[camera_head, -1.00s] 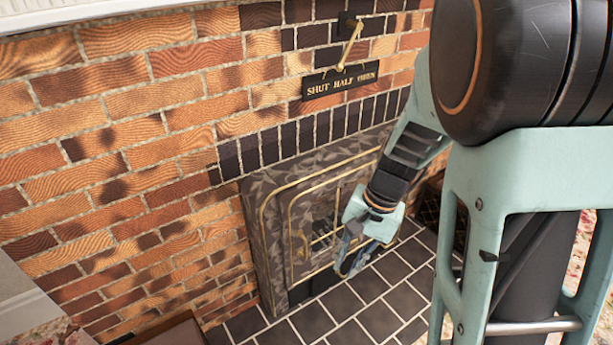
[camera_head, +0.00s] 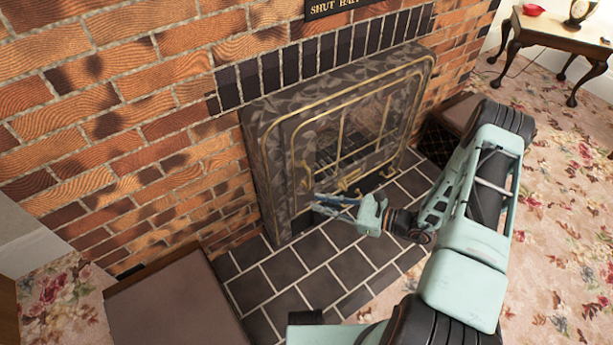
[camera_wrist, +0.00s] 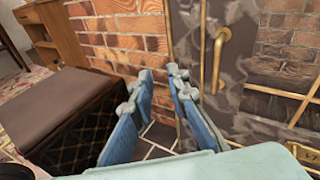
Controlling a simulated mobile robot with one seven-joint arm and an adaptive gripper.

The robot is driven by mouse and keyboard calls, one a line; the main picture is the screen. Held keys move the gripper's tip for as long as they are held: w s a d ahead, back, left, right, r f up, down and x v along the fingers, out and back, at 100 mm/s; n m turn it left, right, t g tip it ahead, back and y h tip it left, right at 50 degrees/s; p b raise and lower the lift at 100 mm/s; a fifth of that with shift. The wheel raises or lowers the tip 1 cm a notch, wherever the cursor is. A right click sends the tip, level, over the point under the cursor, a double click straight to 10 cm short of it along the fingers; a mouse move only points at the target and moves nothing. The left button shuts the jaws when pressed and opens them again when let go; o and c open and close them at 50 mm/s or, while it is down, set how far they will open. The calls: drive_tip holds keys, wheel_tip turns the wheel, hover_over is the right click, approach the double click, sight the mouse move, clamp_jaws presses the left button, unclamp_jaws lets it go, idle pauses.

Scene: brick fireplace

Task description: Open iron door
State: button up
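The iron door (camera_head: 345,135) is a dark, mottled panel with brass trim and a barred glass window, set in the fireplace. It looks shut. Its brass handle (camera_head: 304,176) stands upright near the door's left edge. In the wrist view, the handle (camera_wrist: 218,60) is right of my fingers, on the dark door face (camera_wrist: 238,105). My gripper (camera_head: 322,204) is in front of the lower left part of the door, close to the handle. In the wrist view, my gripper (camera_wrist: 162,78) is open, with two blue-padded fingers apart and nothing between them. The fingers do not touch the handle.
A brown-topped box (camera_head: 175,305) stands at the hearth's left end, and another (camera_head: 450,118) at its right end. The dark tiled hearth (camera_head: 290,275) in front of the door is clear. A small wooden table (camera_head: 560,32) stands at the far right.

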sight(309, 178)
drive_tip(key=w+d+f+m+t+h, duration=0.2)
drive_tip(key=w+d+f+m+t, duration=0.15)
drive_tip(key=m+t, duration=0.25)
drive_tip(key=x, duration=0.3)
drive_tip(key=b+x, duration=0.1)
drive_tip(key=x, duration=0.3)
drive_tip(key=b+x, duration=0.1)
drive_tip(key=x, duration=0.3)
drive_tip(key=shift+w+d+r, duration=0.2)
drive_tip(key=shift+d+r, duration=0.05)
drive_tip(key=shift+d, duration=0.05)
clamp_jaws()
